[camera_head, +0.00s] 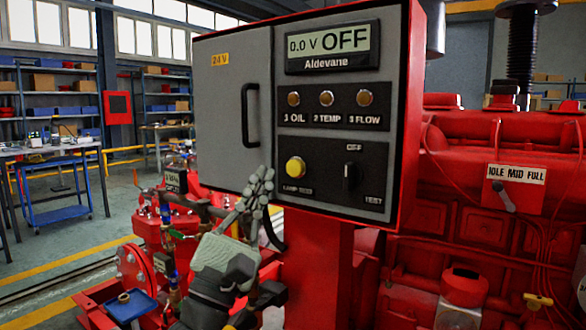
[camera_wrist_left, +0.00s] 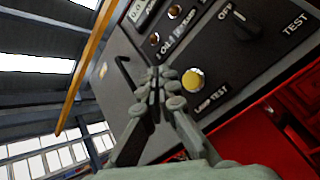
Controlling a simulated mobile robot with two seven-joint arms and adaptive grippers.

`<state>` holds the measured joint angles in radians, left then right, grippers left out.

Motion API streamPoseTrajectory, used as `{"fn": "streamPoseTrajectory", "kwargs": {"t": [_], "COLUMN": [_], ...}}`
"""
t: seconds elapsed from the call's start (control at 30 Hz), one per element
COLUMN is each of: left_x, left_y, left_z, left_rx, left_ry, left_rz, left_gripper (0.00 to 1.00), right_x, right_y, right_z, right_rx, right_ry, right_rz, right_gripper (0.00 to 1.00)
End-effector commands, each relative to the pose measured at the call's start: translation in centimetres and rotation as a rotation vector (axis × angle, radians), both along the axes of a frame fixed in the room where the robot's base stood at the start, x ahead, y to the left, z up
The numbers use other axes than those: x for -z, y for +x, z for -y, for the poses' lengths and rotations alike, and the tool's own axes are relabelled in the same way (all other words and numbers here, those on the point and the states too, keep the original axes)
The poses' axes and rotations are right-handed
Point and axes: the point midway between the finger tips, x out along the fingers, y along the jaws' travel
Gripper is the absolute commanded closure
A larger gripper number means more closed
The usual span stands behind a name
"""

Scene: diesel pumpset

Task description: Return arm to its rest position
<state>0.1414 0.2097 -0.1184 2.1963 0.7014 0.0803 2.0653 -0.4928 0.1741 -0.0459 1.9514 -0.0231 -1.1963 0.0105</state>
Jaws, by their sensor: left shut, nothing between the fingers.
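My left gripper (camera_head: 262,183) is shut and empty in front of the lower part of the grey control panel (camera_head: 226,124). In the head view its fingertips are just left of the yellow lamp test button (camera_head: 295,169). In the left wrist view the gripper (camera_wrist_left: 158,78) points at the panel, with the yellow button (camera_wrist_left: 193,80) right of the fingertips. I cannot tell whether the fingers touch the panel. The display (camera_head: 332,45) reads 0.0 V OFF. The rotary switch (camera_head: 349,178) stands upright toward OFF. My right gripper is not in view.
A red engine (camera_head: 450,150) with a throttle lever (camera_head: 503,196) stands close on the right. A blue cart (camera_head: 60,190) and shelves stand far left, with open floor between.

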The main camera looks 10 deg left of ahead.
Motion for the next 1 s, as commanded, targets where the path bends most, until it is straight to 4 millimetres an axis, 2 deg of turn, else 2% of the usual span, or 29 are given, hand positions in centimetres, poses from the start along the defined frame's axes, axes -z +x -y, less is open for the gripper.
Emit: {"fn": "streamPoseTrajectory", "kwargs": {"t": [0.4,0.47,0.53,0.57,0.67,0.7,0.77,0.8,0.87,0.9,0.97,1.0], "left_x": [0.1,0.7,2.6,3.9,9.6,12.6,17.2,20.3,24.9,28.0,32.6,35.6], "left_y": [0.1,0.4,1.2,1.7,3.5,4.1,4.7,4.9,4.8,4.5,3.7,2.9], "left_z": [0.0,0.1,0.4,0.6,1.3,1.4,1.6,1.5,1.4,1.2,0.8,0.5], "left_rx": [-0.003,-0.017,-0.060,-0.087,-0.200,-0.244,-0.301,-0.332,-0.360,-0.371,-0.371,-0.362], "left_ry": [0.003,0.026,0.094,0.142,0.365,0.477,0.660,0.782,0.966,1.087,1.271,1.394], "left_rz": [-0.003,-0.017,-0.058,-0.085,-0.197,-0.248,-0.322,-0.367,-0.429,-0.464,-0.512,-0.539], "left_gripper": [1.00,1.00,1.00,1.00,1.00,1.00,1.00,1.00,1.00,1.00,1.00,1.00], "right_x": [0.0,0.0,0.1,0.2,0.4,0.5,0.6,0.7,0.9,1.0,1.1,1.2], "right_y": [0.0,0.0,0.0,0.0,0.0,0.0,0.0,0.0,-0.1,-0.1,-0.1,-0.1], "right_z": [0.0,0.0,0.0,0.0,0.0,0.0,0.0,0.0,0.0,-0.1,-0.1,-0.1], "right_rx": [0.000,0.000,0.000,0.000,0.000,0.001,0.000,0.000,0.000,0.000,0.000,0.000], "right_ry": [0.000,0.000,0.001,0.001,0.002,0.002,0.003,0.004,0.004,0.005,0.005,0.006], "right_rz": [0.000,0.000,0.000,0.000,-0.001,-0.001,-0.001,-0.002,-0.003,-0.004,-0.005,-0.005], "right_gripper": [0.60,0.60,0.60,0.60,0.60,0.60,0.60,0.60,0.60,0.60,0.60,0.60]}}
